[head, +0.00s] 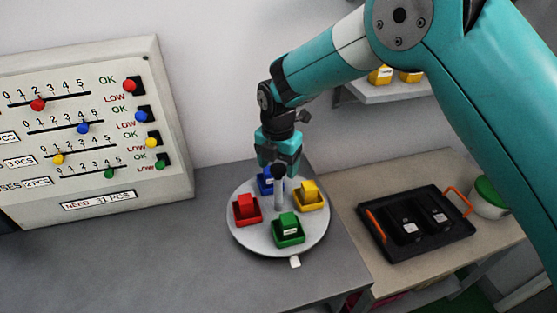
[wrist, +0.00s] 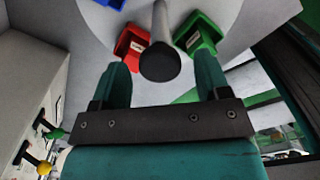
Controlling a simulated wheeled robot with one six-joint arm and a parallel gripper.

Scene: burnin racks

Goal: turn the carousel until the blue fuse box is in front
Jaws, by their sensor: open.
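The carousel (head: 262,238) is a round grey plate with a central post. The green fuse box (head: 288,231) is at the front, near the white tab (head: 295,262). The red box (head: 246,210) is at left, the yellow box (head: 309,198) at right. The blue fuse box (head: 265,182) is at the back, partly hidden by my gripper (head: 280,168). My gripper is open, pointing down at the post's dark knob (wrist: 160,62). In the wrist view the knob appears between the fingers, with no visible grip. Red (wrist: 132,42) and green (wrist: 198,36) boxes show beyond.
A slider panel (head: 95,130) stands at left on the grey table (head: 130,265). At right, a black tray (head: 390,255) with dark devices and a green-lidded tub (head: 490,200) sit on a wooden bench. A shelf (head: 385,94) holds yellow boxes behind my arm. The table's left front is clear.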

